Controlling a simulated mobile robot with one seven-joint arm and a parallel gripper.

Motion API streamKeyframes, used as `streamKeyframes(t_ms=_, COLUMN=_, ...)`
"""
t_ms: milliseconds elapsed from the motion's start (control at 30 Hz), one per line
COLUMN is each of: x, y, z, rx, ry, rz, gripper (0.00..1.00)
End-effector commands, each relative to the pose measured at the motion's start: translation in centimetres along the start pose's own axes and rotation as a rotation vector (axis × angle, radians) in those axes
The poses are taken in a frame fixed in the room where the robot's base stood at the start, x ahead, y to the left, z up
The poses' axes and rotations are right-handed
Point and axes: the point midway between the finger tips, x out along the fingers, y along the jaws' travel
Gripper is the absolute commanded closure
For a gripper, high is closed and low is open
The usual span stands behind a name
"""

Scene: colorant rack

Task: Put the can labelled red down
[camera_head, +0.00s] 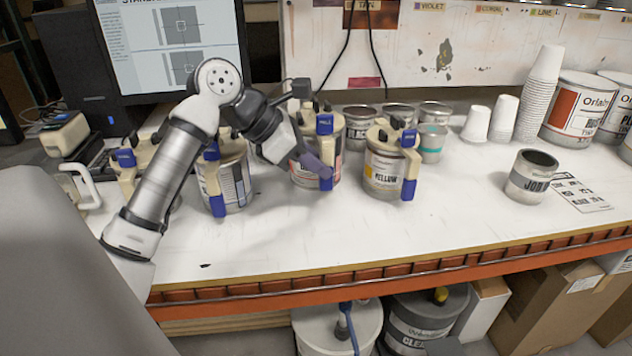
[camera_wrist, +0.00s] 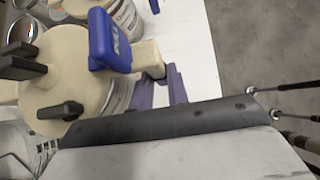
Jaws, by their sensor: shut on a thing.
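The can labelled red (camera_head: 334,164) is in the middle of the head view, upright, with a cream clamp lid and blue clamp parts. My arm hides much of its label; a reddish patch shows. My gripper (camera_head: 318,166) has purple fingers and comes in from the left at the can's front. In the wrist view my gripper (camera_wrist: 160,92) is shut on a cream arm of the lid (camera_wrist: 150,56), beside a blue clamp part (camera_wrist: 110,42). The can's base sits higher in the picture than its neighbours' bases; I cannot tell whether it touches the white table (camera_head: 400,235).
A yellow can (camera_head: 383,176) stands close on the right and another clamped can (camera_head: 232,183) on the left. Plain cans (camera_head: 359,125) stand behind. A grey cup (camera_head: 531,178) and paper cups (camera_head: 540,90) are further right. The table front is clear to its orange edge (camera_head: 400,281).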

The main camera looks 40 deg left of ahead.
Motion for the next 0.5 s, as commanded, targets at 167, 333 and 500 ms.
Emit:
streamKeyframes(t_ms=167, x=0.5, y=0.0, z=-0.5, rx=0.002, ry=-0.004, rz=0.004, gripper=1.00)
streamKeyframes(t_ms=333, x=2.0, y=0.0, z=-2.0, rx=0.000, ry=-0.004, rz=0.002, gripper=1.00)
streamKeyframes(t_ms=500, x=3.1, y=0.0, z=-3.2, rx=0.003, ry=-0.004, rz=0.004, gripper=1.00)
